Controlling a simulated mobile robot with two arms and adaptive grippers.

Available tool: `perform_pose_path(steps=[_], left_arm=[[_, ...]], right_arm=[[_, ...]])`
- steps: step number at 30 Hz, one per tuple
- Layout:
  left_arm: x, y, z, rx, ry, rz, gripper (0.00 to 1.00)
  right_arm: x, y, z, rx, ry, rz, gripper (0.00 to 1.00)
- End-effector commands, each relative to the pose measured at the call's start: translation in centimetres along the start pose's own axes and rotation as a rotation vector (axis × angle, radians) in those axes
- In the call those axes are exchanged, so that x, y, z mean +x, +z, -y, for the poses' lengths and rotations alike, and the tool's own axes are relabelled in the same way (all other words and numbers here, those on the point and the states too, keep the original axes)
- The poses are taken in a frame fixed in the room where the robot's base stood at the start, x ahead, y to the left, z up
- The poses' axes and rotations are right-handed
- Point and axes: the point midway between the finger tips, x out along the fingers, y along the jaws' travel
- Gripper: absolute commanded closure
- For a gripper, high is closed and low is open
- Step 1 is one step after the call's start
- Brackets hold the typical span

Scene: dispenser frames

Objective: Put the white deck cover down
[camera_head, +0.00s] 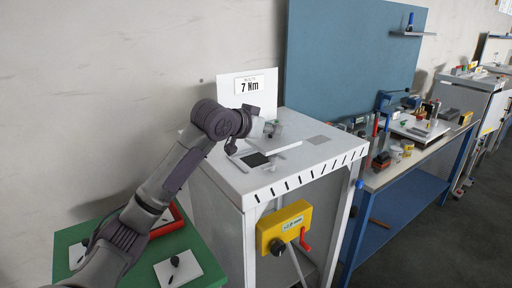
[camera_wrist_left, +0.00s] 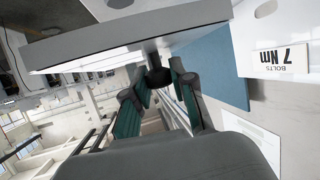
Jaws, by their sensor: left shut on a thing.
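The white deck cover (camera_head: 282,149) is a thin flat slab just above the top of the white cabinet (camera_head: 230,178). In the left wrist view the cover (camera_wrist_left: 125,42) spans the top of the picture, with a dark knob on it between my fingers. My left gripper (camera_head: 270,127) is above the cover; in the wrist view its fingers (camera_wrist_left: 160,82) are shut on that knob. A dark square opening (camera_head: 255,160) shows in the cabinet top, left of the cover. I cannot tell whether the cover touches the top. My right gripper is not in view.
A 7 Nm sign (camera_head: 250,87) stands behind the cabinet top. A grey patch (camera_head: 318,140) lies to the right. A yellow box with a red lever (camera_head: 285,227) is on the cabinet front. A green table (camera_head: 205,268) stands at left, a cluttered workbench (camera_head: 400,172) at right.

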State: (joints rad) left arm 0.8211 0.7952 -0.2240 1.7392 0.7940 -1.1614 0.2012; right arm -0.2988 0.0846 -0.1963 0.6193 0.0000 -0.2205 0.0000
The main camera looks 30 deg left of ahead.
Motion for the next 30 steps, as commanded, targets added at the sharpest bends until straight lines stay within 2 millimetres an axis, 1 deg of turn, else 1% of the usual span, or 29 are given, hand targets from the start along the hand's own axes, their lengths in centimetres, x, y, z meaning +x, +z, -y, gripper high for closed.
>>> perform_pose_path(steps=[1, 6, 9, 11, 14, 22, 25, 30], left_arm=[[0.5, 0.3, 1.3, -0.005, -0.003, 0.005, 1.0], [2.3, 1.9, 4.8, -0.005, -0.002, 0.001, 1.0], [3.1, 2.5, 6.2, -0.003, -0.001, 0.0, 1.0], [3.4, 2.8, 6.7, -0.002, 0.0, -0.002, 1.0], [3.7, 3.2, 7.0, 0.0, 0.0, -0.002, 1.0], [5.0, 6.5, 7.1, -0.001, 0.0, -0.001, 1.0], [5.2, 6.8, 7.1, 0.001, 0.0, -0.004, 1.0], [5.2, 6.9, 7.1, 0.001, 0.0, -0.004, 1.0]], right_arm=[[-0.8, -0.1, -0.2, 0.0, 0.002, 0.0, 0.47], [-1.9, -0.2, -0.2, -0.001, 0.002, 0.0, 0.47], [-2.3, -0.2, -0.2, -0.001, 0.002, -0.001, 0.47], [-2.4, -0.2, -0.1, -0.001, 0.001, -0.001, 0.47], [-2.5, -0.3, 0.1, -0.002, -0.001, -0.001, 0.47], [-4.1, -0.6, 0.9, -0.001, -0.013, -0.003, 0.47], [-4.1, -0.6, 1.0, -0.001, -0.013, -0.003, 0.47], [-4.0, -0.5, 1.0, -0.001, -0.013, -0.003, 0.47]])
